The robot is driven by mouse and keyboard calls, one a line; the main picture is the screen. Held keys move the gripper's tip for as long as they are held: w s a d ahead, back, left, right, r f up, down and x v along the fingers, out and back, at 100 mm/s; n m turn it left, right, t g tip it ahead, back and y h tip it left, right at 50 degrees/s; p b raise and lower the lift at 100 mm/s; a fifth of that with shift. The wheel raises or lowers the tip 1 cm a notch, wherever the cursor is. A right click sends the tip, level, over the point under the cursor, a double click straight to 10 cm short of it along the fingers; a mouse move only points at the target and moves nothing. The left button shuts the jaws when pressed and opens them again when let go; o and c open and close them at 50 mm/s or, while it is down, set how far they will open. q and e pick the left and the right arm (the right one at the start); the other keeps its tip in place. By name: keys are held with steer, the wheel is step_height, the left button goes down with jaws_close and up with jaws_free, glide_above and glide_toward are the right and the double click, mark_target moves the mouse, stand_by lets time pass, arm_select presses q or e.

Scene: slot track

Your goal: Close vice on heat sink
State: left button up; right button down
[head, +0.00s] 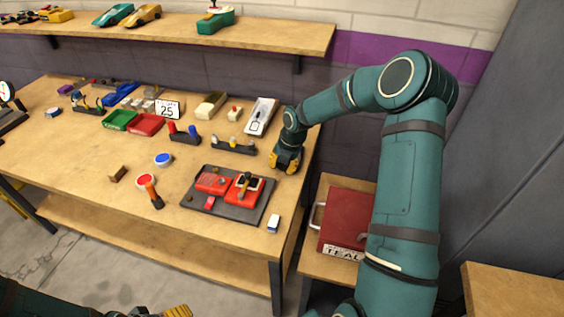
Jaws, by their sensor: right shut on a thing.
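A dark base plate (227,212) lies near the table's front right edge. On it are two red blocks with a gap between them, which look like the vice. The right block (250,196) has a dark handle-like part on top, and the left block (208,182) is lighter red. I cannot pick out a heat sink for certain. My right gripper (285,164), with yellow fingers, is shut near the table's right edge, behind and right of the plate; what it holds is hidden. My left gripper (172,312) is partly in view at the bottom edge, its jaws unclear.
A white eraser-like block (273,223) lies right of the plate. Left of it stand an orange-handled tool (152,191) and red and blue round pieces. A rack (234,146) and a pale tray (261,117) lie behind. A red toolbox (343,219) sits lower right.

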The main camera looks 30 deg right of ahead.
steer(key=shift+s+a+f+t+y, duration=0.1)
steer(key=shift+f+t+y, duration=0.05)
steer(key=shift+t+y, duration=0.15)
stand_by(0.4)
steer(key=c, duration=0.7)
jaws_free()
steer(key=shift+o, duration=0.2)
steer(key=v, duration=1.2)
